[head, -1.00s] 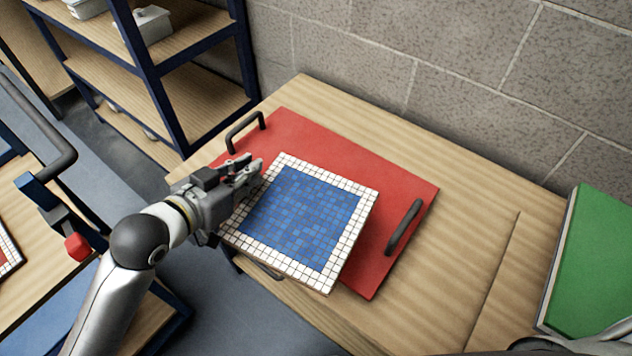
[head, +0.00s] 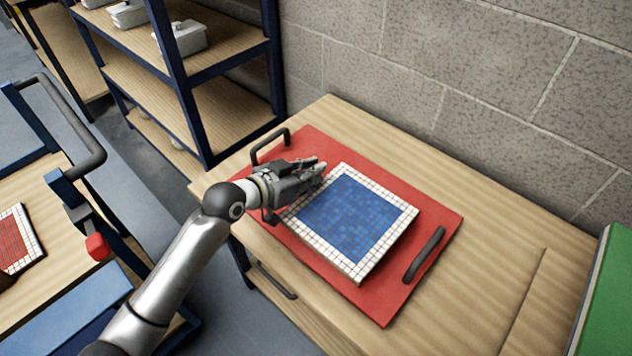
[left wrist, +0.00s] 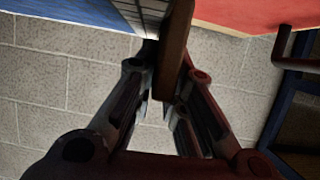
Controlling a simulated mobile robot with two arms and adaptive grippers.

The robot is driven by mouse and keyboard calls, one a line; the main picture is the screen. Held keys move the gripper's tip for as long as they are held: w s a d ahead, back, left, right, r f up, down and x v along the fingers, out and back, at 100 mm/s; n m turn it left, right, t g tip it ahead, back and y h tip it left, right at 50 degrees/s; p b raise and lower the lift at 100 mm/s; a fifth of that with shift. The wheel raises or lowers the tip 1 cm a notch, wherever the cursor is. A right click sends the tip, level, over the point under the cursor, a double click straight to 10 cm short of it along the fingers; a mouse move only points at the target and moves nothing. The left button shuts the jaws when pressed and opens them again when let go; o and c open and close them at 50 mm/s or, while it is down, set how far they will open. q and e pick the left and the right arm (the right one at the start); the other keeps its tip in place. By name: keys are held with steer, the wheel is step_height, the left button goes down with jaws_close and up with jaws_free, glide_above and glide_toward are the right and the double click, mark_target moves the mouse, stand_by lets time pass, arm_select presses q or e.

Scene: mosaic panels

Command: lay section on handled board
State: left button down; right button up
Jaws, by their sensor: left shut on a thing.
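The section, a square mosaic panel of blue tiles with a white tiled border (head: 352,218), is over the red handled board (head: 385,305). The board lies on a wooden bench top and has a dark handle at each end. My left gripper (head: 318,174) is shut on the section's left edge. In the left wrist view, the section's brown edge (left wrist: 174,45) sits between the fingertips (left wrist: 165,95), with the red board (left wrist: 245,12) beyond. The section is within the board's outline; whether it touches the board I cannot tell. My right gripper is out of view.
A dark-framed shelf (head: 200,85) with pale bins stands at the back left. A block wall (head: 450,90) runs behind the bench. A cart (head: 60,250) with a red tiled panel is at left. A green panel (head: 608,300) stands at right.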

arm_select(q)
steer(key=shift+w+d+f, duration=0.3)
steer(key=shift+w+f, duration=0.2)
steer(key=shift+f, duration=0.05)
steer(key=shift+w+d+f, duration=0.3)
steer(key=shift+w+f, duration=0.15)
steer(key=shift+f, duration=0.1)
step_height(320, 180, down, 3)
steer(key=shift+w+f, duration=0.1)
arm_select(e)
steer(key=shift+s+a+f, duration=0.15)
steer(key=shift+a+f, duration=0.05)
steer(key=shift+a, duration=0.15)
arm_select(q)
steer(key=c, duration=1.9)
jaws_free()
steer(key=shift+f+b, duration=0.3)
steer(key=shift+c, duration=0.2)
steer(key=o, duration=0.4)
steer(key=shift+r, duration=0.1)
steer(key=shift+o, duration=0.2)
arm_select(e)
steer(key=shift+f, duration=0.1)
arm_select(q)
steer(key=shift+r, duration=0.1)
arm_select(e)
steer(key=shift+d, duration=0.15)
